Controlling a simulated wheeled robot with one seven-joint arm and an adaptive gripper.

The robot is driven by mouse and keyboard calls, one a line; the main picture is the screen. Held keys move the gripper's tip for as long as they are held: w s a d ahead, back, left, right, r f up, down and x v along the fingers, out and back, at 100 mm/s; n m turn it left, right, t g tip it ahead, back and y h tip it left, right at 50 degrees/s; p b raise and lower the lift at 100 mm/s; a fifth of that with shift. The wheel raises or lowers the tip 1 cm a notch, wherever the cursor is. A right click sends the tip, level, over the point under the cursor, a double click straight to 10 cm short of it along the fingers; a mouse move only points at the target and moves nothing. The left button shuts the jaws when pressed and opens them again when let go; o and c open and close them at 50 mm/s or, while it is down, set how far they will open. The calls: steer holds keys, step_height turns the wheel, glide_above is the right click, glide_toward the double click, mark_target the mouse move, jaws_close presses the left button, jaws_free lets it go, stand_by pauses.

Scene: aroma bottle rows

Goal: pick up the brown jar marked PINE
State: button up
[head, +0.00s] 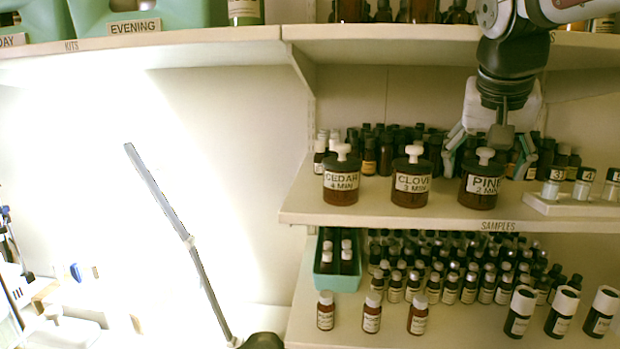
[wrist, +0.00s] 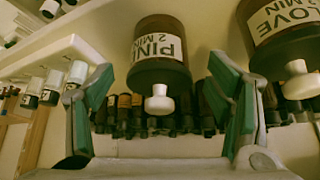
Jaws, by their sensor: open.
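The brown jar marked PINE (head: 481,184) stands on the samples shelf in the head view, rightmost of three brown jars with white knobs. In the wrist view the PINE jar (wrist: 159,60) appears upside down, its white knob (wrist: 159,100) between the two green-padded fingers. My gripper (head: 492,150) is over the PINE jar in the head view, fingers apart on either side of its knob. In the wrist view my gripper (wrist: 165,105) is open, with a gap between each finger and the knob. The jar rests on the shelf, not held.
The CLOVE jar (head: 411,182) and the CEDAR jar (head: 341,181) stand to the left on the same shelf. A white stand (head: 545,207) with small numbered bottles is to the right. Several dark bottles crowd behind the jars. The upper shelf edge (head: 400,32) runs above.

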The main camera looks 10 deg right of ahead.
mark_target(480, 183)
steer(key=shift+x, duration=2.3)
steer(key=shift+s+f, duration=0.1)
steer(key=c, duration=1.4)
